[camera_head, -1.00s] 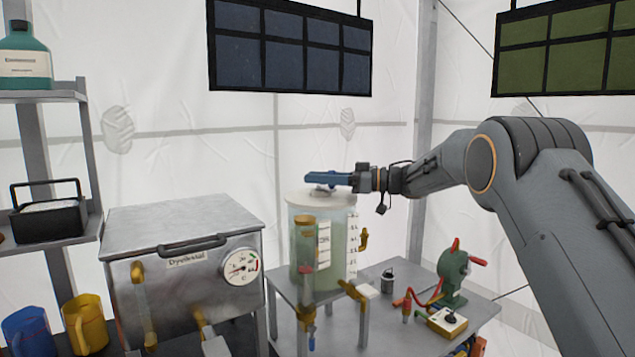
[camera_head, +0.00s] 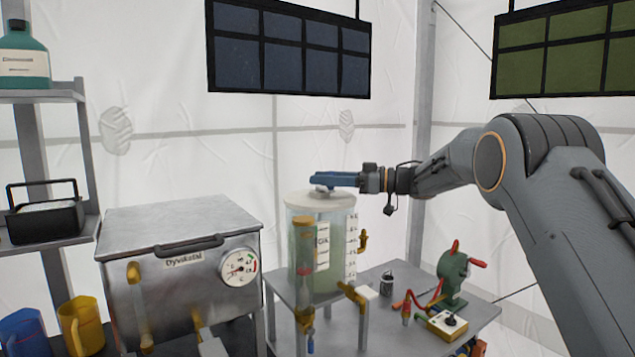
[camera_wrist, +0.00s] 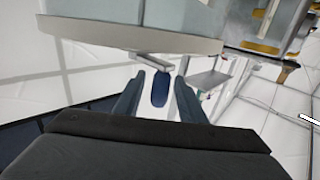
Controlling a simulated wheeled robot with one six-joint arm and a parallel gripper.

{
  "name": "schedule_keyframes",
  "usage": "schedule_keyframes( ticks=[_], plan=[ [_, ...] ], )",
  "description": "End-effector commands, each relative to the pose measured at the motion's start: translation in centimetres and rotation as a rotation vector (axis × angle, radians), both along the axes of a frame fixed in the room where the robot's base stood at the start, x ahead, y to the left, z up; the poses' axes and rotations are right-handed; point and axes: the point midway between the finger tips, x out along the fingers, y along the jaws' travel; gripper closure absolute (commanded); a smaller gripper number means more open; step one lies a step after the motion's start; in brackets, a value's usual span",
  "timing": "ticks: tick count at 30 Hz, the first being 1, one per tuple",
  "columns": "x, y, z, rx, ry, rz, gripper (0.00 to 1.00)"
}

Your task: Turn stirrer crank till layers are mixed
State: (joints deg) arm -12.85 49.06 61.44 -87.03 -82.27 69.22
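The tank (camera_head: 333,230) is a clear upright cylinder on the low metal table, with a pale round lid (camera_head: 310,199). Its contents look pale green; distinct layers cannot be made out. My gripper (camera_head: 335,179) reaches in from the right, level, just above the lid. In the wrist view the grey crank arm (camera_wrist: 152,62) sticks out from the lid, with a blue handle (camera_wrist: 161,88) at its end. The two fingers of my gripper (camera_wrist: 158,85) stand on either side of the handle, with a visible gap on each side. In the head view the crank is largely hidden by the gripper.
A metal box with a dial (camera_head: 185,265) stands left of the tank. A green hand pump (camera_head: 453,275), a small metal can (camera_head: 387,284) and a yellow box (camera_head: 447,322) are on the table at right. Dark panels (camera_head: 290,48) hang above.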

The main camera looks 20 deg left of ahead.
Motion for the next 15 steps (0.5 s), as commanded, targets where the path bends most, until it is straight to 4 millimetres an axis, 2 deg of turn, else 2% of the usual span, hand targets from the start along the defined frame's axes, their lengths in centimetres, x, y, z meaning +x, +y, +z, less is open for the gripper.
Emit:
schedule_keyframes(
  ticks=[1, 6, 10, 15],
  plan=[
    [0.2, -1.0, -0.3, 0.0, 0.0, -0.003, 0.63],
    [0.4, -3.7, -0.3, 0.0, -0.001, -0.002, 0.63],
    [0.5, -5.1, -0.2, -0.001, 0.0, -0.001, 0.63],
    [0.5, -5.7, -0.1, 0.0, 0.001, 0.0, 0.63]
  ],
)
